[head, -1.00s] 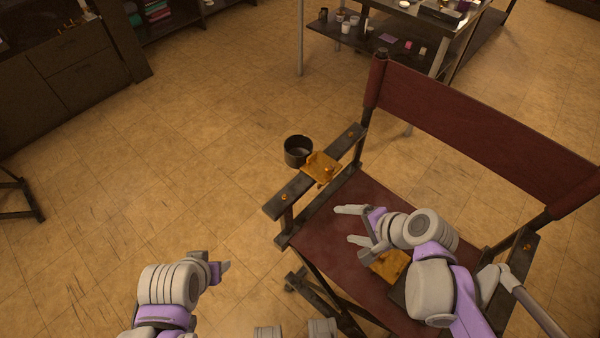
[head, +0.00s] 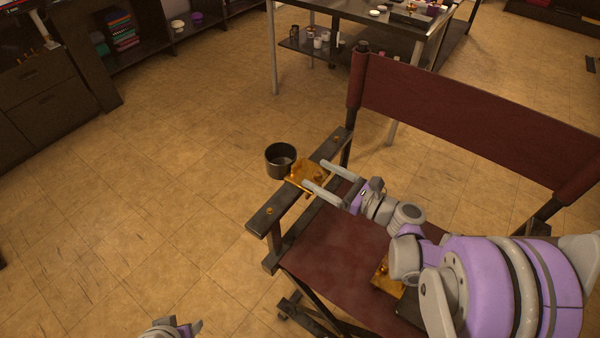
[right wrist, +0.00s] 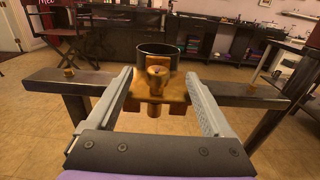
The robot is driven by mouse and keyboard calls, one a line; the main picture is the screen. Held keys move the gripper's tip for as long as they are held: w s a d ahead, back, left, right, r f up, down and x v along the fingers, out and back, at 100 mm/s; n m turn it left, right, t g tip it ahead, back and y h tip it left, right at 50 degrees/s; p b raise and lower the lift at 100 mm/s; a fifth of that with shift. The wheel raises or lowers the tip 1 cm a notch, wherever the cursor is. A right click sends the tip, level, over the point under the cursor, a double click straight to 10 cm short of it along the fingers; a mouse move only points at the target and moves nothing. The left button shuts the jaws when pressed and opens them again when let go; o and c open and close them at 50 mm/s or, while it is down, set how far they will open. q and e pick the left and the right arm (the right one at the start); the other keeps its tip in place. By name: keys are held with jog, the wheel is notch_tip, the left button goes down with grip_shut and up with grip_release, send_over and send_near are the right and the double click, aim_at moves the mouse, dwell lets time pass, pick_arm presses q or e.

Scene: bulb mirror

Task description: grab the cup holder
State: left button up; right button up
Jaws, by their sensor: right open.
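The cup holder is a dark round cup ring (head: 281,160) on a brass bracket (head: 309,174), fixed to the left armrest (head: 268,212) of a folding chair. My right gripper (head: 312,176) is open, its two fingers pointing at the bracket from the seat side. In the right wrist view the bracket (right wrist: 160,88) with its knob sits between the spread fingers (right wrist: 158,92), with the dark ring (right wrist: 157,53) behind it. I cannot tell if the fingers touch it. My left gripper (head: 182,328) shows only partly at the bottom edge, and its jaw state is unclear.
The chair has a dark red seat (head: 330,245) and backrest (head: 470,118). Another brass piece (head: 388,280) lies on the seat beneath my right arm. A metal table (head: 375,18) stands behind, and dark cabinets (head: 45,95) stand at left. The floor left of the chair is clear.

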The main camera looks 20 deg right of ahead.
aim_at(303, 172)
jog(key=x, duration=0.4)
jog(key=shift+a+r, duration=0.3)
jog(key=shift+r, duration=0.05)
jog(key=shift+w+a, duration=0.3)
jog(key=shift+w, duration=0.15)
grip_shut()
dwell(0.7)
